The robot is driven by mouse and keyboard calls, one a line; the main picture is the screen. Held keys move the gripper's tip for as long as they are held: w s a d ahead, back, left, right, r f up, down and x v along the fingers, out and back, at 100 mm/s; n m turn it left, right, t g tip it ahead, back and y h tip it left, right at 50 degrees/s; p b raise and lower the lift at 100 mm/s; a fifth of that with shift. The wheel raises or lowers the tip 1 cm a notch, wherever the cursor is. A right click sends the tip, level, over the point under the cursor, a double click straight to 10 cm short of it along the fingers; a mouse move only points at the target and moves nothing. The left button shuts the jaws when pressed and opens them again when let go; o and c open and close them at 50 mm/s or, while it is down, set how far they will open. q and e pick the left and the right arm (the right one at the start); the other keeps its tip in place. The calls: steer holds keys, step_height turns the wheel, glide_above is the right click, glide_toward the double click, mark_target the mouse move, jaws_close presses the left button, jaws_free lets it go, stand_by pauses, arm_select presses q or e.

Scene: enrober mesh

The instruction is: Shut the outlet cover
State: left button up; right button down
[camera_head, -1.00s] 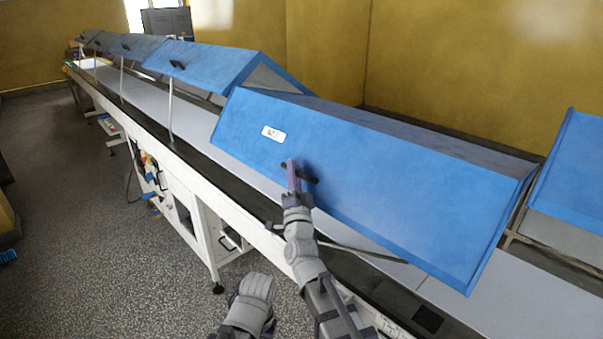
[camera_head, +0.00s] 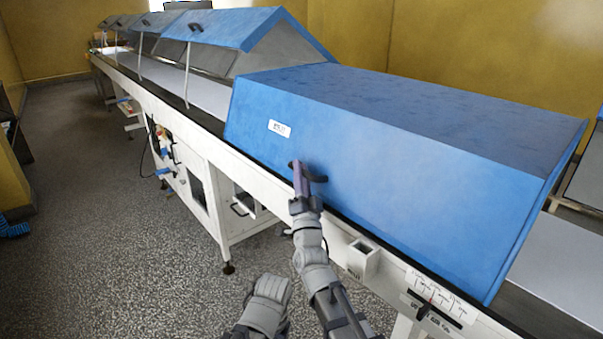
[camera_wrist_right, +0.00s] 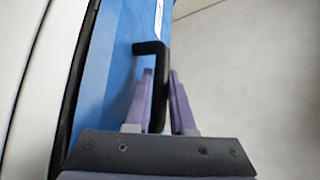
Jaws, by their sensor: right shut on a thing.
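The outlet cover (camera_head: 390,165) is a large blue hood with a white label. In the head view it sits low over the belt, its front face nearly upright and its lower edge at or near the white frame; I cannot tell whether a small gap is left. Its black handle (camera_head: 316,178) is on the front face. My right gripper (camera_head: 299,172) is shut on this handle. In the right wrist view the handle (camera_wrist_right: 151,48) passes between the two purple fingers (camera_wrist_right: 160,95). My left gripper does not show clearly; only a grey part of my arm is at the bottom.
Other blue covers (camera_head: 225,25) stand propped open along the line behind, on thin rods. The white conveyor frame (camera_head: 200,150) runs diagonally. A scale plate (camera_head: 440,300) is on its front right. Grey floor (camera_head: 100,220) is free at left.

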steer(key=shift+s+f, duration=0.1)
steer(key=shift+f, duration=0.35)
steer(key=c, duration=1)
jaws_free()
steer(key=shift+f, duration=0.1)
steer(key=shift+c, duration=0.2)
steer(key=b+v, duration=0.4)
steer(key=v, duration=0.3)
steer(key=shift+s, duration=0.3)
steer(key=shift+f, duration=0.15)
